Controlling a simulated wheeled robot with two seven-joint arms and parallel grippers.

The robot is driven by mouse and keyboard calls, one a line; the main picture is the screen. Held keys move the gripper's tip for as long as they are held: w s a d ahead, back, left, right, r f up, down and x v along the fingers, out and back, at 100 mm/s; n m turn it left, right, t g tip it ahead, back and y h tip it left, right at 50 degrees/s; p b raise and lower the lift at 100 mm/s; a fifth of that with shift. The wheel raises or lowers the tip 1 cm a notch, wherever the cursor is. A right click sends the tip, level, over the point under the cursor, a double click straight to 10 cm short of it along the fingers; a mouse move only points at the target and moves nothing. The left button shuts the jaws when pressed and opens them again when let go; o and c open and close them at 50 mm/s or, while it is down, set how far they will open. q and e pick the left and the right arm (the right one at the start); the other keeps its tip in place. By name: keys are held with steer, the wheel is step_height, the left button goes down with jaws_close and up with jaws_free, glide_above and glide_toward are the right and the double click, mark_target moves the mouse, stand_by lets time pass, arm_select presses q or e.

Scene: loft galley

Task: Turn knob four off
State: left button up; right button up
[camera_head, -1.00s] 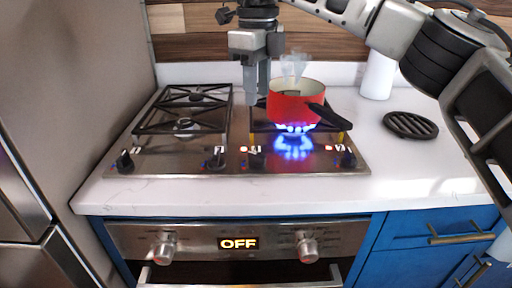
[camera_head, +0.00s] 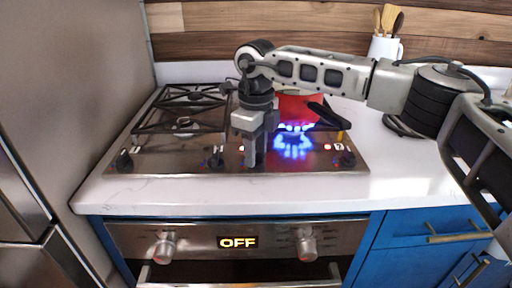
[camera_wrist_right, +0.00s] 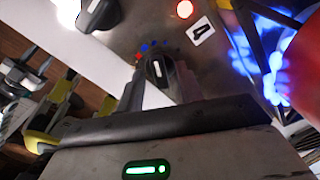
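Knob four is the black knob (camera_wrist_right: 158,70) with a pale pointer mark in the right wrist view, beside a label "4" (camera_wrist_right: 201,30) and a lit red light (camera_wrist_right: 184,9). My right gripper (camera_wrist_right: 160,80) has one finger on each side of this knob; whether they touch it I cannot tell. In the head view the right gripper (camera_head: 255,160) points down at the front of the stove (camera_head: 180,166) and hides the knob. A blue flame (camera_head: 294,145) burns under the red pot (camera_head: 298,107). My left gripper is not in view.
Other knobs stand on the stove front at far left (camera_head: 124,159), just left of my gripper (camera_head: 215,160) and at right (camera_head: 346,160). A black trivet (camera_head: 402,127) lies partly behind my arm.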

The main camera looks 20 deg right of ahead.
jaws_close()
steer(key=shift+m, duration=0.3)
steer(key=m, duration=1.1)
steer(key=shift+r, duration=0.1)
steer(key=shift+m, duration=0.3)
stand_by(0.4)
